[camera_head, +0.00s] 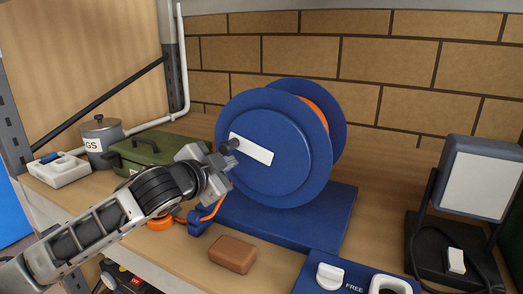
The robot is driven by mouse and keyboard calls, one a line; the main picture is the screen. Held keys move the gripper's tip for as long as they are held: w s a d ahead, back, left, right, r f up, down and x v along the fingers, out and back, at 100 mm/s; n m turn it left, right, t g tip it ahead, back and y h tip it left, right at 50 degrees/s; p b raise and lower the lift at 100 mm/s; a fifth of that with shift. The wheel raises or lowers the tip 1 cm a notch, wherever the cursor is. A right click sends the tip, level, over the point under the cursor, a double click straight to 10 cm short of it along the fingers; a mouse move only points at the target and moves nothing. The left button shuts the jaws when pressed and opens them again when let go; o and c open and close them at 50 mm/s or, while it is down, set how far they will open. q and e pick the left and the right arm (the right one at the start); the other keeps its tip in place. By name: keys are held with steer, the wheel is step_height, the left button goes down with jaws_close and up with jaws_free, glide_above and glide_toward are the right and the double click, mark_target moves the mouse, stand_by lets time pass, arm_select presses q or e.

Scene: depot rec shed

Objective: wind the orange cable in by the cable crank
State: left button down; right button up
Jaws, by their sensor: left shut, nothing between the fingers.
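The blue cable reel (275,170) stands upright on a blue base (325,215) on the bench. Orange cable (316,112) shows wound between its two discs. The cable crank (252,149) is a white bar on the near disc, slanting up to the left, with a dark knob (229,146) at its left end. A length of orange cable (211,210) runs down by the base's left side. My left gripper (221,160) is shut and empty, close by the knob; I cannot tell whether it touches. It hides part of the reel's left edge. My right gripper is not in view.
A green case (145,152), a grey lidded pot (101,135) and a white box (60,170) stand at the left. A brown block (233,254) lies in front. A blue panel (315,270) marked FREE is at the front edge. A lamp (478,180) stands at the right.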

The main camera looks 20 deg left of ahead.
mark_target(223, 146)
arm_select(q)
steer(key=shift+a+r+p, duration=0.15)
steer(key=shift+r+p, duration=0.55)
steer(key=shift+r, duration=0.35)
steer(key=shift+f, duration=0.1)
step_height(223, 146, up, 2)
steer(key=shift+d+r, duration=0.45)
steer(key=shift+r, duration=0.35)
steer(key=shift+d+r, duration=0.2)
steer(key=shift+r, duration=0.15)
